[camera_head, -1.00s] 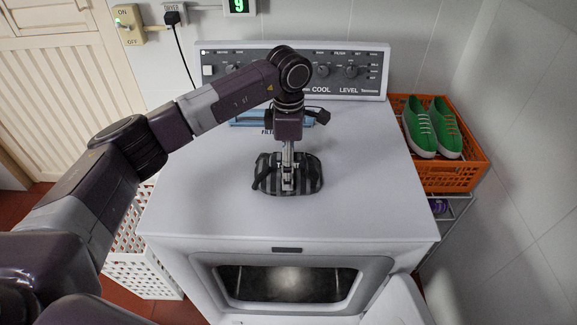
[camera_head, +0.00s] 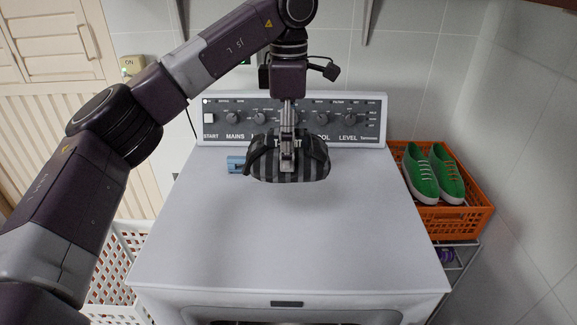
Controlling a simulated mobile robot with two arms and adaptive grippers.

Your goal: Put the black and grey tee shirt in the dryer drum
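The black and grey striped tee shirt (camera_head: 315,166) is a bundled shape above the dryer's top, in front of the control panel. My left gripper (camera_head: 287,165) reaches down to it with its fingers shut on the shirt, which appears lifted clear of the surface. The dryer (camera_head: 290,240) is white, with a panel of knobs at the back. Only the upper edge of the dryer drum opening (camera_head: 290,322) shows at the bottom of the view. My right gripper is not in view.
An orange crate (camera_head: 460,222) with green shoes (camera_head: 422,178) stands at the right. A white laundry basket (camera_head: 115,265) is at the lower left. The dryer's top is clear in front.

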